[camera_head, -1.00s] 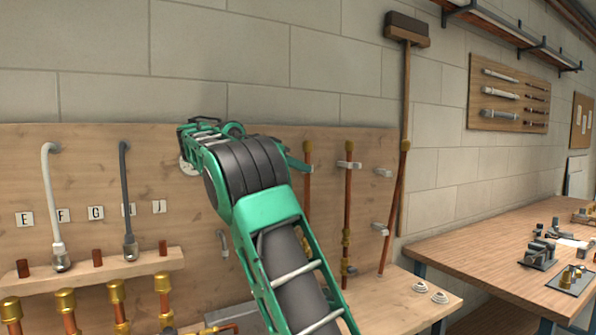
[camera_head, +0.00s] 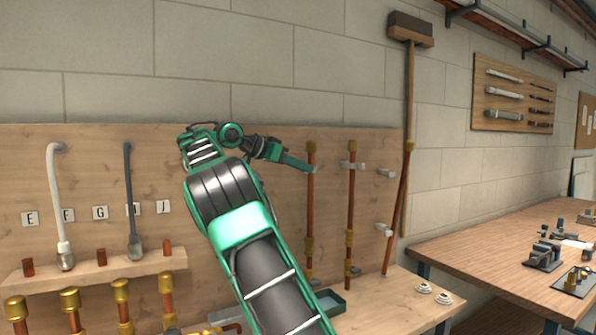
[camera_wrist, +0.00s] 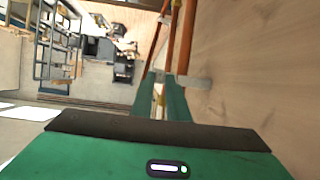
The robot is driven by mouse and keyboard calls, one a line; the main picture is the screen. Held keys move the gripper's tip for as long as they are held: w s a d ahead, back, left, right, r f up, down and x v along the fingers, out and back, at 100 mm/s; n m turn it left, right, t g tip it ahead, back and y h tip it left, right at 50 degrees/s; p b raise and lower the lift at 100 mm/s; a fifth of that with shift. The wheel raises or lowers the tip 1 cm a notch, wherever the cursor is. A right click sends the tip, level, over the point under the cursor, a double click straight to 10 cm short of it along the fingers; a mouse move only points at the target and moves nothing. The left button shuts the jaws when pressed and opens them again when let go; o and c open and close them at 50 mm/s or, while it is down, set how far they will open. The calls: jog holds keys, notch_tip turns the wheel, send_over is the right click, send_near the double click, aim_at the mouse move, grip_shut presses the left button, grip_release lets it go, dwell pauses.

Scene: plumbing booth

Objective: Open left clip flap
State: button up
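My gripper (camera_head: 308,166) is at the upper part of the left copper pipe (camera_head: 310,205) in the head view, with its fingers pointing right. In the wrist view, the two green fingers (camera_wrist: 161,76) stand a little apart with a narrow gap between them. A light grey clip (camera_wrist: 192,82) shows just right of the fingertips, beside a copper pipe (camera_wrist: 184,42). I cannot tell whether the fingers touch it. In the head view, the left pipe's upper clip is hidden by my gripper. The middle pipe's grey clip (camera_head: 351,165) is in plain view.
More grey clips sit on the board at right, an upper one (camera_head: 387,173) and a lower one (camera_head: 383,230). A broom (camera_head: 408,110) leans beside them. A shelf with upright fittings (camera_head: 100,270) is at left. A workbench (camera_head: 470,245) stands at right.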

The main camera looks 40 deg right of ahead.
jog(key=o, duration=0.4)
jog(key=shift+w, duration=0.2)
jog(key=shift+c, duration=0.2)
jog(key=shift+s, duration=0.1)
jog(key=v, duration=1.1)
jog(key=shift+f, duration=0.1)
dwell(0.3)
